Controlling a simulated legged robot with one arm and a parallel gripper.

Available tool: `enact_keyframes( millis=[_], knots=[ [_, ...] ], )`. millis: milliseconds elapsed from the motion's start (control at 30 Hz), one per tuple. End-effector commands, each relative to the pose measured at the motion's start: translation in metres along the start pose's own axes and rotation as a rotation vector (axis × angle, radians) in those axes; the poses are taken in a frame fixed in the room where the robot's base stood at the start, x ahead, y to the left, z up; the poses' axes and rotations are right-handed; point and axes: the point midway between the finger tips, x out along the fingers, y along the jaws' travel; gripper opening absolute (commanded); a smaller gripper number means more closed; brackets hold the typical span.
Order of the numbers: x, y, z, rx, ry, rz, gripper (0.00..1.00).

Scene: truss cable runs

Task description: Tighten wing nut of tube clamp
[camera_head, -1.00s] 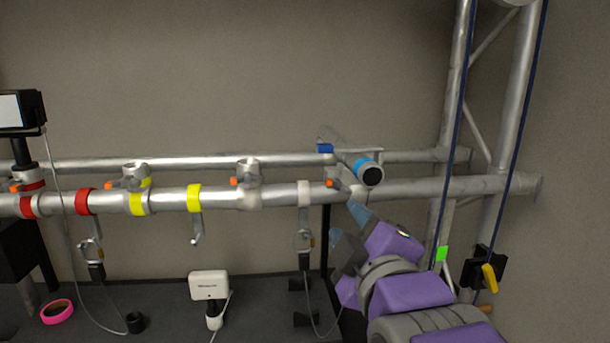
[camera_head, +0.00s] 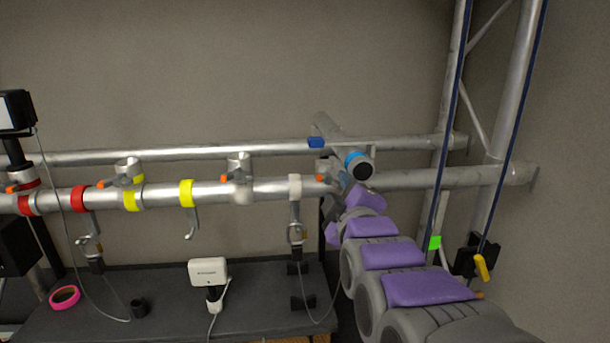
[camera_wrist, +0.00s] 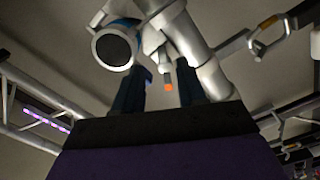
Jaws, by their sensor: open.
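The tube clamp (camera_head: 325,168) sits on the front horizontal truss tube, under a short tube with a blue band (camera_head: 356,160). Its wing nut has an orange tip (camera_head: 320,178) at the clamp's lower left. In the wrist view the orange tip (camera_wrist: 169,87) shows between the two dark fingers of my gripper (camera_wrist: 160,85), which stand apart on either side. No contact with the nut can be made out. In the head view my gripper (camera_head: 338,183) is at the clamp, its fingers partly hidden by my wrist. The banded tube's dark end (camera_wrist: 113,47) is at upper left in the wrist view.
Several similar clamps with orange tips, one of them here (camera_head: 238,168), line the front tube (camera_head: 270,187) to the left. A hook with a cable (camera_head: 295,232) hangs close left of my gripper. Vertical truss posts with blue ropes (camera_head: 455,110) stand at right.

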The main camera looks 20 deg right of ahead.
Motion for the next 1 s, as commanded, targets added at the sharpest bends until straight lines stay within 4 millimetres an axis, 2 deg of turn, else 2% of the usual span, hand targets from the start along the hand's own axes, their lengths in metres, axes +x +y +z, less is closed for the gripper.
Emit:
enact_keyframes(
  millis=[200,367,533,833,1000],
  knots=[
    [0.023,-0.007,-0.017,-0.015,0.006,-0.001,0.40],
    [0.036,-0.008,-0.022,-0.021,0.006,0.003,0.40],
    [0.046,-0.004,-0.014,-0.013,0.005,0.002,0.40],
    [0.052,0.000,-0.002,-0.005,0.002,0.001,0.40],
    [0.049,-0.004,-0.011,-0.013,0.003,0.001,0.26]
  ],
)
